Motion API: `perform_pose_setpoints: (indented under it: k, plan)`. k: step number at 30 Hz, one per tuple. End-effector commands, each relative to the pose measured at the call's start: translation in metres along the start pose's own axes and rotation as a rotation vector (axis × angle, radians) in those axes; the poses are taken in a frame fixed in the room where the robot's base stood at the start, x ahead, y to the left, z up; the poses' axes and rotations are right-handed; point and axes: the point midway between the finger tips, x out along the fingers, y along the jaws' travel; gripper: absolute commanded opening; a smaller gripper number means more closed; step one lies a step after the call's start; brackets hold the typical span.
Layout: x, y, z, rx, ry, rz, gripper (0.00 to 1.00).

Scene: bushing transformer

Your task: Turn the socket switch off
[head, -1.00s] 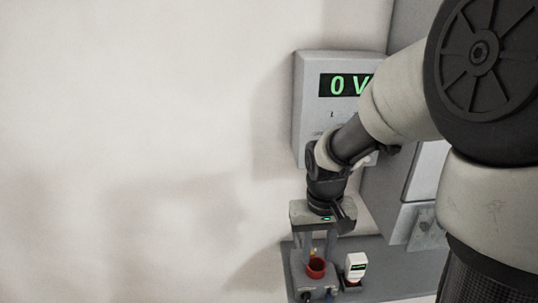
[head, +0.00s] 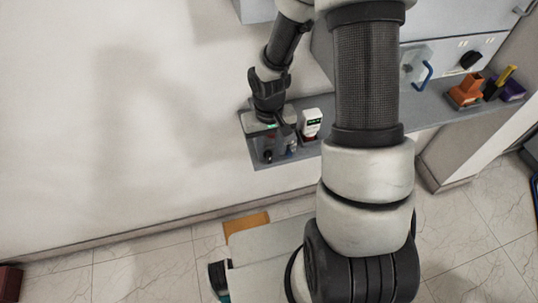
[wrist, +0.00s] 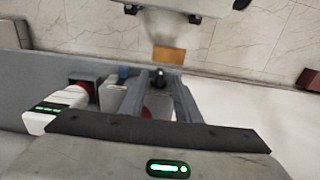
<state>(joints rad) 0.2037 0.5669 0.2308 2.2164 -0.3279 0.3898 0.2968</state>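My gripper (head: 271,146) points down over a small grey box on the wall shelf. In the wrist view its two fingers (wrist: 160,82) stand apart, with a black knob (wrist: 158,77) and a red part (wrist: 154,108) showing between them. I cannot tell whether a finger touches either one. The box also has a blue terminal (wrist: 123,73). Beside it, a white device with a green display (head: 312,121) sits in a dark red socket; it also shows in the wrist view (wrist: 52,112). I cannot tell which part is the socket switch.
The grey shelf (head: 430,117) runs right along the wall, under a grey cabinet with a blue handle (head: 424,75). The wall left is bare.

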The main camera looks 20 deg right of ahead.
Motion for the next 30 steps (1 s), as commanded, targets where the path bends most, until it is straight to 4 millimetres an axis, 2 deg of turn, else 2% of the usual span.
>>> perform_pose_setpoints:
  k: [1,6,17,22,30]
  plan:
    - [0.009,0.000,0.001,-0.001,-0.003,0.000,0.30]
    - [0.025,0.000,0.000,0.000,0.000,0.000,0.30]
    - [0.029,0.000,-0.001,0.000,0.001,0.001,0.30]
    - [0.029,0.000,0.000,0.000,0.001,0.000,0.01]
    - [0.032,-0.001,-0.001,-0.004,0.000,0.022,0.00]
